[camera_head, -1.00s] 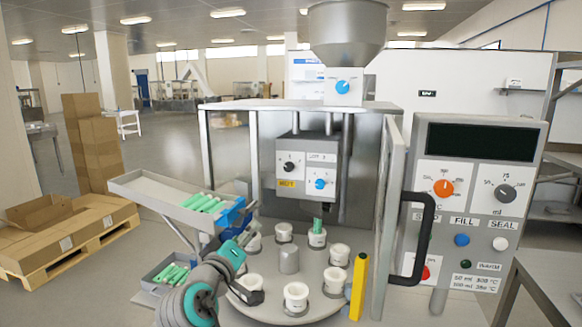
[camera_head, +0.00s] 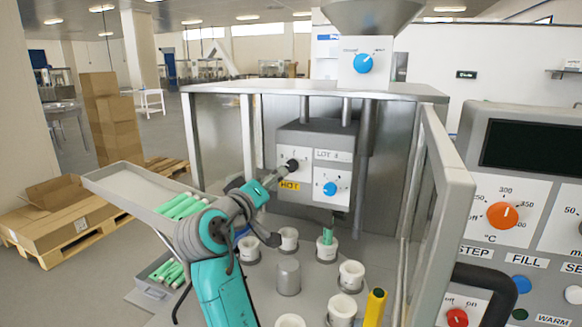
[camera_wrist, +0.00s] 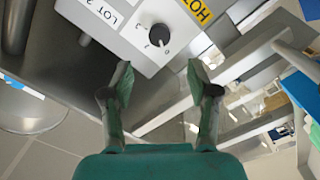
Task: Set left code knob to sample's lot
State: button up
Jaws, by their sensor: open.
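The left code knob (camera_head: 292,165) is a dark round knob with a pale pointer mark, on the left white plate of the grey head unit. In the wrist view the same knob (camera_wrist: 159,35) shows ahead, between and beyond my open fingertips, apart from them. A label beside it reads "LOT" and a digit I cannot read surely. My gripper (camera_head: 281,174) is in front of the left plate, close to the knob; in the wrist view its two fingers (camera_wrist: 160,75) are spread and empty. A sample bearing a lot cannot be made out.
A blue knob (camera_head: 330,188) sits to the right under the LOT label. A yellow HOT sticker (camera_head: 289,186) is below the left knob. White cups (camera_head: 350,276) stand on the round table below. The open guard door (camera_head: 440,200) stands at right. A tray (camera_head: 150,196) holds green tubes.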

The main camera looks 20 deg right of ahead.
aim_at(290, 167)
jog(key=x, duration=0.9)
jog(key=shift+w+d, duration=0.1)
grip_shut()
